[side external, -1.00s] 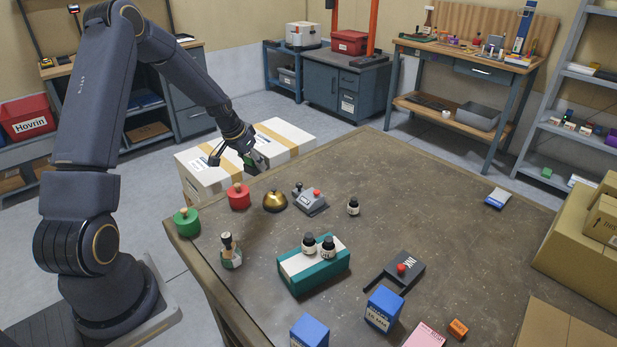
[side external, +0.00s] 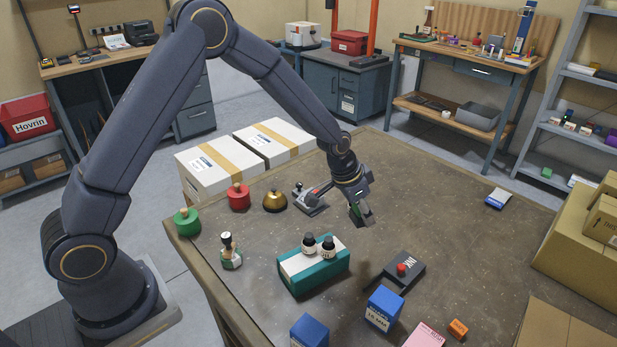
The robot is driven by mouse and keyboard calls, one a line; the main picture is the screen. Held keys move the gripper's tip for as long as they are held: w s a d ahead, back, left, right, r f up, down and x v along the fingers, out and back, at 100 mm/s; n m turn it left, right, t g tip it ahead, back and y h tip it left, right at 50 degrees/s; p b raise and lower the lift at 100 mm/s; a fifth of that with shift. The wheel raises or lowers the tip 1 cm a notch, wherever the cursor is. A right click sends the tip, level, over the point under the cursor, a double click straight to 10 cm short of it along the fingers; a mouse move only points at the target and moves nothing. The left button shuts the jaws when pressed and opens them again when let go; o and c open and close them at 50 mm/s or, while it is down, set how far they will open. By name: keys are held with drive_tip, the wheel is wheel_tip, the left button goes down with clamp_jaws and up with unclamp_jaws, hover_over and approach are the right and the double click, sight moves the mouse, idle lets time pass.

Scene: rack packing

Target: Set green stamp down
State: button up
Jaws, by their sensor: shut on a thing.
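My gripper (side external: 362,216) is in the middle of the side external view, pointing down over the work table (side external: 440,215). It is shut on the green stamp (side external: 355,213), of which only a small green part shows between and beside the fingers. The rest of the stamp is hidden by the fingers. I cannot tell whether the stamp's underside touches the table or hangs just above it.

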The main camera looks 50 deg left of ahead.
drive_tip(key=w+d+f, duration=0.1)
drive_tip(key=w+f, duration=0.3)
drive_tip(key=w, duration=0.4)
hover_over(397, 234)
drive_tip(key=s, duration=0.2)
drive_tip(key=f, duration=0.5)
drive_tip(key=shift+w+a+f, duration=0.1)
drive_tip(key=shift+a+f, duration=0.2)
drive_tip(key=shift+w+f, duration=0.15)
drive_tip(key=shift+f, duration=1.55)
drive_tip(key=o, duration=1.1)
drive_tip(key=shift+f, duration=0.1)
drive_tip(key=shift+o, duration=0.2)
